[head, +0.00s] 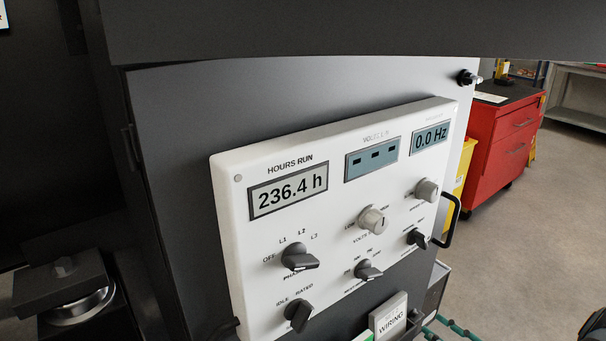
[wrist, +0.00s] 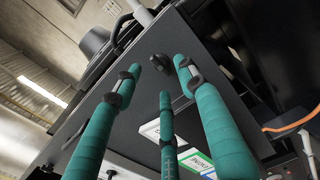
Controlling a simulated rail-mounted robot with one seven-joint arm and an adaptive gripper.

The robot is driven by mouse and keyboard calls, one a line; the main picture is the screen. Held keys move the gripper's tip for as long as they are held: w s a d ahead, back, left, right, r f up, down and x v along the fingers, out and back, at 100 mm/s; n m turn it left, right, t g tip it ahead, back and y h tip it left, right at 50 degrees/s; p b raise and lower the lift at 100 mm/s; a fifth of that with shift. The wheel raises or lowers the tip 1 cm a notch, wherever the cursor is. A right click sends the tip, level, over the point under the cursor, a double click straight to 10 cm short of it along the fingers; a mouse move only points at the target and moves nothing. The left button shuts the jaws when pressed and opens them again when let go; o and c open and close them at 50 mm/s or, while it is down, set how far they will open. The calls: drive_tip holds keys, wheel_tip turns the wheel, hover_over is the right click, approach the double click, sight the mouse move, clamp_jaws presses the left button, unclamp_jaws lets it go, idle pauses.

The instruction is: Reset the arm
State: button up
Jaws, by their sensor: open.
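My gripper (wrist: 160,76) shows in the wrist view as three teal-wrapped fingers with dark bands. The fingers are spread open, with nothing between them. Beyond the fingertips is a dark grey cabinet face (wrist: 125,125) with a round black knob (wrist: 160,62); I cannot tell whether any fingertip touches it. In the head view, teal pieces that look like my fingers show at the bottom edge, right of the WIRING label (head: 390,318). Most of my arm is hidden.
A white control panel (head: 335,215) with displays and several knobs fills the middle of the head view. It reads 236.4 h and 0.0 Hz. A black handle (head: 452,220) sticks out at its right. A red cabinet (head: 500,145) stands behind, with clear floor (head: 530,240) in front.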

drive_tip(key=x, duration=0.5)
drive_tip(key=s+d+n+h+b, duration=0.1)
drive_tip(key=s+d+n+b, duration=0.2)
drive_tip(key=s+d+n, duration=0.4)
drive_tip(key=shift+s+f+n+b, duration=0.2)
drive_tip(key=shift+s+n+b, duration=0.25)
drive_tip(key=shift+n, duration=2.15)
drive_tip(key=shift+d, duration=0.15)
